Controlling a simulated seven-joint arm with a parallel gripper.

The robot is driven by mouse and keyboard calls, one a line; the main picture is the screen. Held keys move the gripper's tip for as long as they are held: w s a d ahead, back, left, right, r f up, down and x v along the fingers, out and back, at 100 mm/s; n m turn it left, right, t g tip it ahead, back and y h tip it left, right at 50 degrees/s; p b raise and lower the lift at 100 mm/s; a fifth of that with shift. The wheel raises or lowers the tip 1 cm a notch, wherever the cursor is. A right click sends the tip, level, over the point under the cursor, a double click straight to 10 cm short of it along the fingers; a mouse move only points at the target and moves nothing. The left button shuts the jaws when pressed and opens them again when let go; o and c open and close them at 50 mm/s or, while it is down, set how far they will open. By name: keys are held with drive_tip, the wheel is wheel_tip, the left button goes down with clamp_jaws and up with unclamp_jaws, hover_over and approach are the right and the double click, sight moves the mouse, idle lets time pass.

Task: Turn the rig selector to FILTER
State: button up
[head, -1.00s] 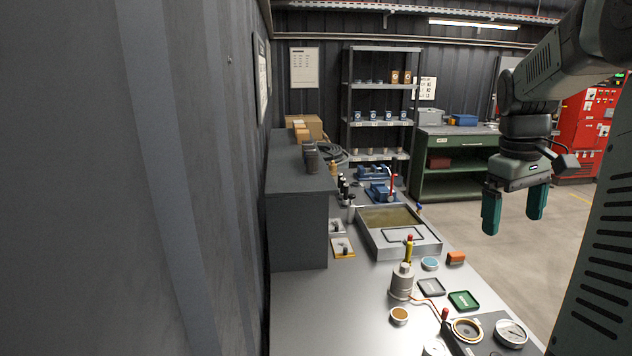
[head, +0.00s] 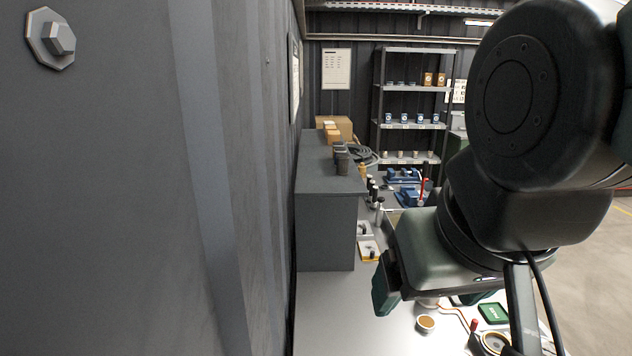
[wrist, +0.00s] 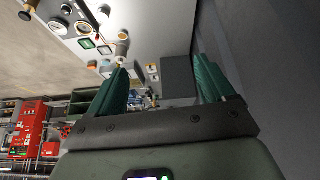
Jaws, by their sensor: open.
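My gripper (head: 432,294) is over the near part of the bench in the head view, its two green fingers spread with nothing between them. The wrist view also shows my gripper (wrist: 160,66) open. Two small plates with dark knobs lie beside the grey cabinet: a yellow-edged one (head: 369,251) and a paler one (head: 364,229) behind it. I cannot read any label, so I cannot tell whether either is the rig selector. My gripper is nearer the camera than both plates and apart from them. My arm hides much of the bench.
The grey cabinet (head: 327,230) stands on the bench (head: 325,320) against the left wall. A brown-topped cup (head: 426,323) and a green tray (head: 493,313) lie near my gripper. Blue valves (head: 405,193) stand farther back. The near left bench top is clear.

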drive_tip(key=w+d+n, duration=0.1)
drive_tip(key=w+d+f, duration=0.1)
drive_tip(key=w+d+f+n+h, duration=0.1)
drive_tip(key=w, duration=0.1)
drive_tip(key=shift+f+n+g, duration=0.25)
drive_tip(key=shift+n+g, duration=0.05)
drive_tip(key=shift+g, duration=0.1)
drive_tip(key=c, duration=0.4)
drive_tip(key=w+d+f+n+g, duration=0.2)
drive_tip(key=w+d+f, duration=0.25)
drive_tip(key=d, duration=0.35)
drive_tip(key=w+d+f+n+g+h, duration=0.1)
drive_tip(key=w+d+f, duration=0.3)
drive_tip(key=d+f, duration=0.25)
drive_tip(key=w+d+f+n+g, duration=0.2)
drive_tip(key=w+d+f, duration=0.3)
drive_tip(key=d, duration=0.3)
drive_tip(key=s+d+f+y, duration=0.2)
drive_tip(key=d+f, duration=0.9)
drive_tip(key=shift+n, duration=0.4)
wheel_tip(320, 180, down, 11)
drive_tip(key=shift+w+r, duration=0.15)
drive_tip(key=shift+r, duration=0.05)
drive_tip(key=shift+c, duration=0.2)
drive_tip(key=c, duration=1)
